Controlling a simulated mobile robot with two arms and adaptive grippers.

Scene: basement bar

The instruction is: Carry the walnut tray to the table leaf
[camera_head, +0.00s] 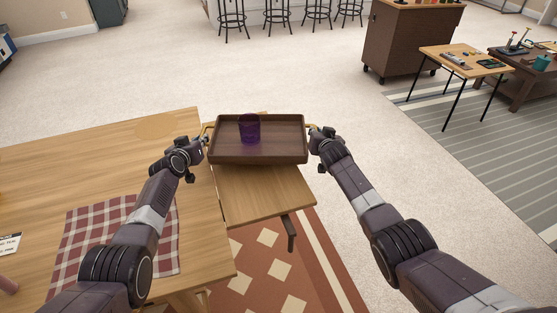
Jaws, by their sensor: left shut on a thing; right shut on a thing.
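The walnut tray (275,152) is a dark brown rectangular tray with raised sides and brass-coloured handles at its left and right ends. A purple translucent cup (249,128) stands upright in it, left of the middle. My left gripper (202,143) is shut on the tray's left handle. My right gripper (315,136) is shut on its right handle. The tray looks level. The table leaf (262,193) is a lighter wood panel at the table's right side, showing below and in front of the tray. I cannot tell whether the tray touches it.
The wooden table (90,160) fills the left, with a red checked cloth (110,235) and a white card (10,243) on it. A patterned rug (275,265) lies beneath. Pale carpet (420,170) is open to the right. A small folding table (465,60) stands far right.

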